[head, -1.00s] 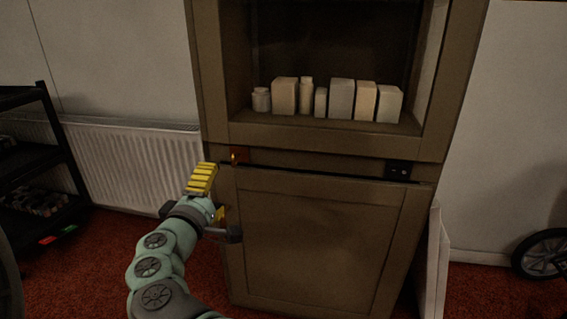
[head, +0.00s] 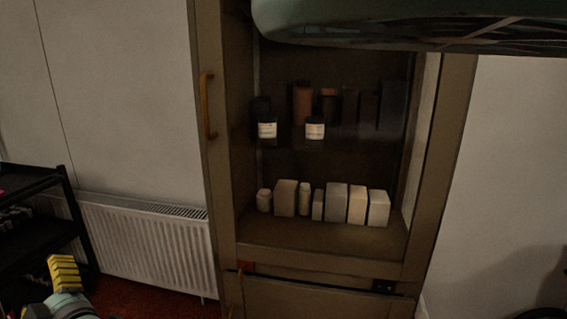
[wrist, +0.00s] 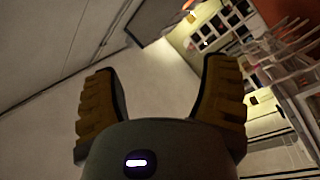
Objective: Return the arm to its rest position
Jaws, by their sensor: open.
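My gripper (wrist: 160,100) shows in the wrist view with its two yellow ribbed fingers spread apart and nothing between them. In the head view one yellow finger of my gripper (head: 64,274) shows at the bottom left, in front of the radiator and the shelf rack; the rest is cut off by the frame's edge. A large greenish part of my own arm crosses the top right of the head view and hides the top of the cabinet.
A white radiator (head: 150,245) and black rack (head: 38,184) stand left. The wrist view shows stacked pale chairs (wrist: 290,70).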

